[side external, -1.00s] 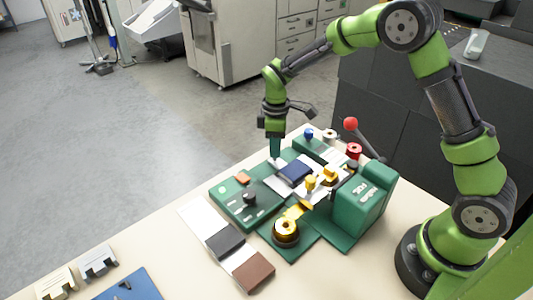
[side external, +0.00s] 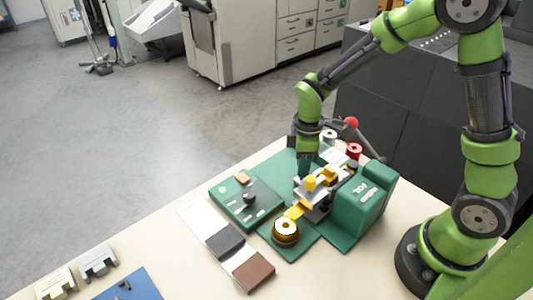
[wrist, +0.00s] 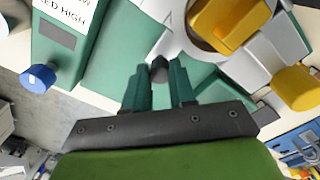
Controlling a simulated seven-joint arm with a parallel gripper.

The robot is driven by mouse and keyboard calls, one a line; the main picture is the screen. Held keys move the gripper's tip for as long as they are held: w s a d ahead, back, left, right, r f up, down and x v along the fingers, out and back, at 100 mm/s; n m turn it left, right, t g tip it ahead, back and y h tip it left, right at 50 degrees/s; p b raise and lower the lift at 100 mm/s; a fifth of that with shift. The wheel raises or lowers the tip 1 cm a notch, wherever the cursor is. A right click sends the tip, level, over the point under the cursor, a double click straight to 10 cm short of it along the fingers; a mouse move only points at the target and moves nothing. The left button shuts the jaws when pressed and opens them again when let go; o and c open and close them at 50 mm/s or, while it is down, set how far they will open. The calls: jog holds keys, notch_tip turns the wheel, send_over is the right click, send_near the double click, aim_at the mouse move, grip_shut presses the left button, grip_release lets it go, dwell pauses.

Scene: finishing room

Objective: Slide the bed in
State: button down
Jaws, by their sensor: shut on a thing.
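The green stamping press (side external: 364,205) stands on the table, with yellow parts (side external: 311,183) over its middle. My gripper (side external: 303,175) points down at the far-left side of these parts. In the wrist view my gripper (wrist: 160,80) has its two teal fingers closed around a small dark knob (wrist: 160,68). The knob sits at the edge of pale grey metal under a yellow part (wrist: 225,22). The bed is in under the press head, mostly hidden by the head and my gripper. The dark blue piece that lay on it is out of sight.
A lever with a red ball (side external: 351,123) rises behind the press. Sample swatches (side external: 225,243) and a blue board (side external: 128,285) lie on the table.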

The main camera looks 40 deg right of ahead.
jog(key=c, duration=0.9)
grip_release()
jog(key=shift+s, duration=0.2)
jog(key=shift+c, duration=0.2)
notch_tip(320, 180, up, 17)
jog(key=shift+f, duration=0.1)
jog(key=s+r+m+t+y, duration=0.2)
jog(key=s+m+t, duration=0.5)
jog(key=s+m, duration=0.5)
jog(key=shift+a+r+m, duration=0.2)
jog(key=shift+r+m, duration=0.25)
jog(key=shift+m, duration=0.05)
